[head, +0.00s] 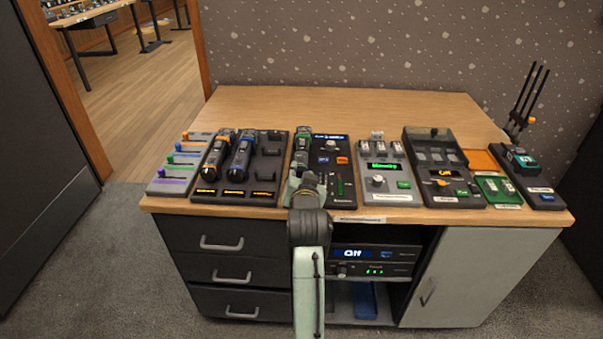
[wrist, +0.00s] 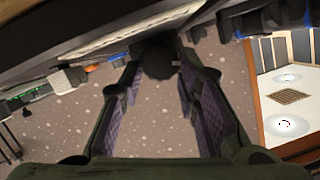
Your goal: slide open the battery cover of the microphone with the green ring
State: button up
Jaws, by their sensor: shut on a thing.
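The microphone with the green ring (head: 304,133) is at the middle of the desk, beside the panel with the blue screen. It is dark, with its green band at the far end. My gripper (head: 304,178) is at its near end and hides much of it. In the wrist view my gripper (wrist: 157,75) has its purple-padded fingers on both sides of a dark rounded part (wrist: 157,58), seemingly the microphone's end. I cannot tell whether the battery cover is held or how far it has slid.
Microphones with an orange ring (head: 214,155) and a blue ring (head: 242,152) lie in the dark rack (head: 267,168) to the left. The fader board (head: 177,168) is at far left. Control boxes (head: 385,175) stand to the right. The back of the desk (head: 330,105) is clear.

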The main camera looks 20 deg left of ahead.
jog(key=shift+s+d+p, duration=0.15)
jog(key=shift+s+d, duration=0.1)
jog(key=shift+s, duration=0.55)
jog(key=shift+s+d+p, duration=0.1)
jog(key=shift+s+d, duration=0.1)
jog(key=shift+s, duration=0.6)
jog(key=shift+s+d+p, duration=0.15)
jog(key=shift+s+d, duration=0.1)
jog(key=shift+s, duration=0.55)
jog(key=o, duration=1.2)
